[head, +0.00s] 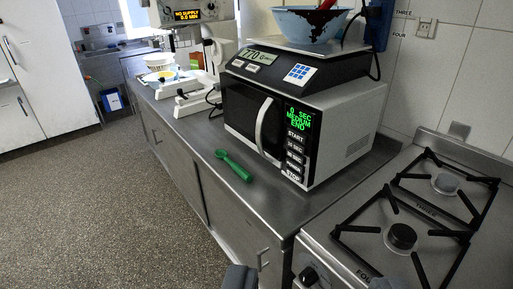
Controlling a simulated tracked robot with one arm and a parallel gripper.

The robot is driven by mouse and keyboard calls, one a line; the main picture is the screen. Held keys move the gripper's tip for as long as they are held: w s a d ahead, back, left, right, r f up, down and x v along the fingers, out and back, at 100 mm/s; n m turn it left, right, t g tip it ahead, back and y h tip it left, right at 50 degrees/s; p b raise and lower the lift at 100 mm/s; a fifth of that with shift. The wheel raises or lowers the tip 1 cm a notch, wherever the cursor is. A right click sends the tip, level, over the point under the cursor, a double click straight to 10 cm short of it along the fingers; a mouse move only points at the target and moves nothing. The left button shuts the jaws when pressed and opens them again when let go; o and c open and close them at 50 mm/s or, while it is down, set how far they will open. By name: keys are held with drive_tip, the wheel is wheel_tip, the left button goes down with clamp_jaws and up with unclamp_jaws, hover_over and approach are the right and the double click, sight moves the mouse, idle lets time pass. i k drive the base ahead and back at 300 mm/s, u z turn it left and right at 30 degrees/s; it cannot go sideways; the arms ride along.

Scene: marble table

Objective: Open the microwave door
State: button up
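The microwave (325,125) stands on the steel counter, its front turned to the left. Its dark door (240,110) looks shut flush with the body. The curved silver handle (261,122) runs upright along the door's right edge, beside the control panel (297,140) with green text. My gripper (312,283) shows only as two dark tips at the bottom edge, set wide apart with nothing seen held between them. It is nearer to me than the microwave and apart from the handle. The rest of it is out of view.
A scale (297,66) bearing a blue bowl (310,24) sits on the microwave. A green scoop (233,166) lies on the counter before the door. A gas stove (425,215) is at right, another scale (201,83) farther back. The floor (110,205) at left is clear.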

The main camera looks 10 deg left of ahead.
sight(253, 113)
drive_tip(key=z, duration=0.05)
drive_tip(key=k, duration=0.9)
drive_tip(key=u, duration=0.85)
drive_tip(key=i, duration=2.1)
drive_tip(key=z, duration=0.6)
